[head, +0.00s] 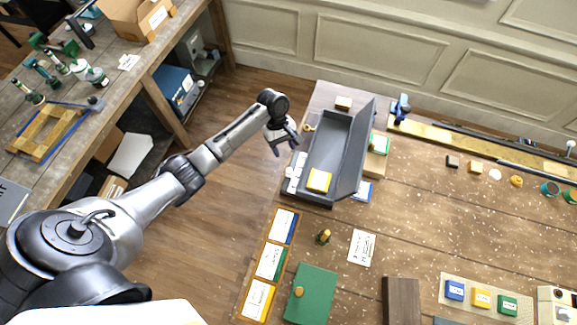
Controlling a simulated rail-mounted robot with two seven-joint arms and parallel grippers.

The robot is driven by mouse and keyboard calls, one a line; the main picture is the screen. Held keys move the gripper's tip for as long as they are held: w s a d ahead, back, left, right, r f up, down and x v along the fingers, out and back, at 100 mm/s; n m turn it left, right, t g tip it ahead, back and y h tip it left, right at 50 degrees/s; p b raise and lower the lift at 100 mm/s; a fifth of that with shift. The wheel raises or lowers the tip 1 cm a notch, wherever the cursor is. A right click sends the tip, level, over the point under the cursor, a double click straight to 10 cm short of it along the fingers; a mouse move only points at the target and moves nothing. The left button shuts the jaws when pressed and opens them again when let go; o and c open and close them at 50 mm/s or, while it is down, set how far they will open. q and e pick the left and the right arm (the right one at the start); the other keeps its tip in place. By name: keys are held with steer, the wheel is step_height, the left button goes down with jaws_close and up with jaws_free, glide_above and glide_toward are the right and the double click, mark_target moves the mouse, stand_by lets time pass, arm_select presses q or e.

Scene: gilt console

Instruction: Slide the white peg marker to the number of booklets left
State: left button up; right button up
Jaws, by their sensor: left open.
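A grey open box (316,197) with a raised lid stands at the back left of the wooden table. A yellow booklet (319,180) lies in it. A green-and-white booklet (379,146) and a blue-and-white one (362,190) lie partly behind the lid. A small white strip (292,184) sits along the box's left side; it may carry the peg marker, but the peg and any numbers are too small to tell. My left gripper (284,149) is open and empty, left of the box and above the strip's far end. My right gripper is out of view.
Blue, green and orange cards (271,260) line the table's left edge. A green mat (311,294), a brass object (323,237) and a white sheet (361,248) lie in front of the box.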

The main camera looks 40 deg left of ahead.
mark_target(289, 170)
arm_select(q)
steer(key=x, duration=0.9)
steer(key=shift+d+f, duration=0.15)
steer(key=shift+f, duration=0.15)
steer(key=shift+c, duration=0.2)
jaws_close()
